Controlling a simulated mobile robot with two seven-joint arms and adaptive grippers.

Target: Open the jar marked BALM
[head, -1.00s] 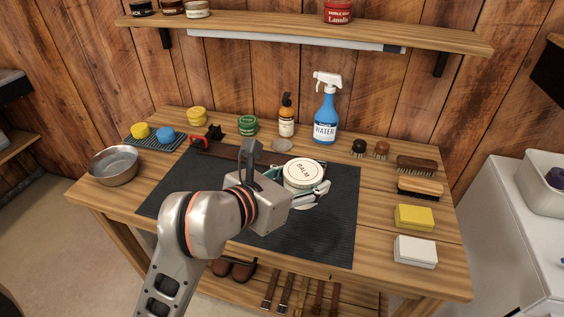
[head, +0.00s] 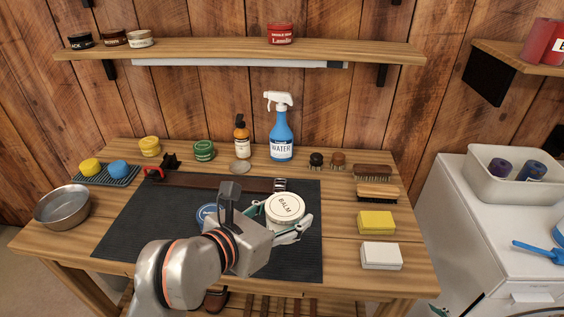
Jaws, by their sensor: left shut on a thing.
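The jar marked BALM (head: 284,207) is upright over the right part of the dark mat (head: 135,222), with its round pale lid on and facing up. My left gripper (head: 289,228) comes from the left and front and is shut on the jar's side, below the lid. The gripper's body and wrist hide part of the jar and the mat. I cannot tell whether the jar's base touches the mat. My right gripper is not in view.
A blue-lidded tin (head: 206,214) sits partly hidden left of my wrist. A leather strap (head: 225,183) lies along the mat's back. A spray bottle (head: 281,133) and an amber bottle (head: 242,140) stand behind. Brushes (head: 377,193) and sponges (head: 376,222) line the right side.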

